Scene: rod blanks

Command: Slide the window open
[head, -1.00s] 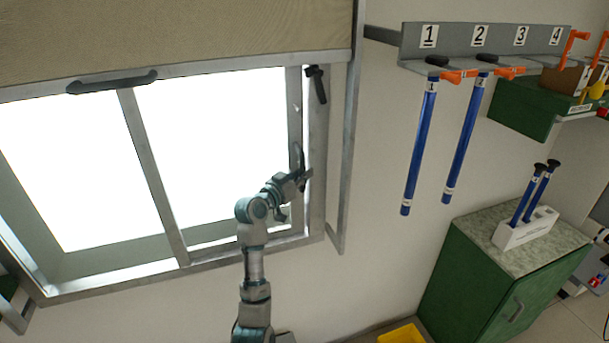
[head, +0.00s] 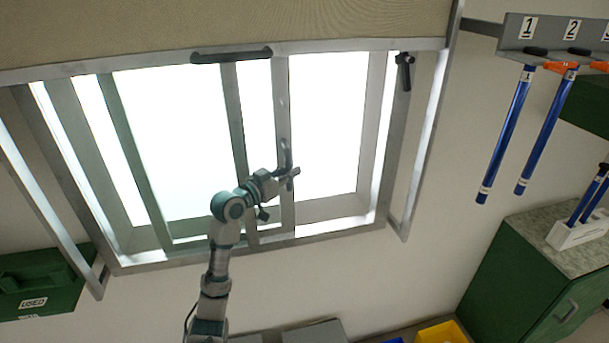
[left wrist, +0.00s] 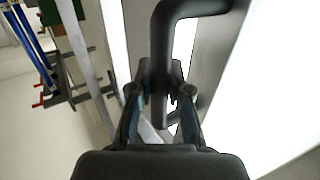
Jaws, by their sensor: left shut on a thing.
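The window (head: 284,225) fills the middle of the head view, with bright glass behind grey frames. Its sliding sash stands partway to the left, and a wide bright gap lies between the sash's right stile and the right jamb. My left gripper (head: 283,178) is at that stile, shut on the sash's upright handle (head: 288,153). In the left wrist view the dark, bent handle (left wrist: 160,60) runs down between the two fingers of my left gripper (left wrist: 160,98). My right gripper is not in either view.
A beige blind (head: 240,25) with a dark pull handle (head: 232,55) hangs over the window's top. A dark latch (head: 404,70) sits on the right frame. Blue rods (head: 505,135) hang from a numbered rack at right. A green cabinet (head: 525,285) stands below.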

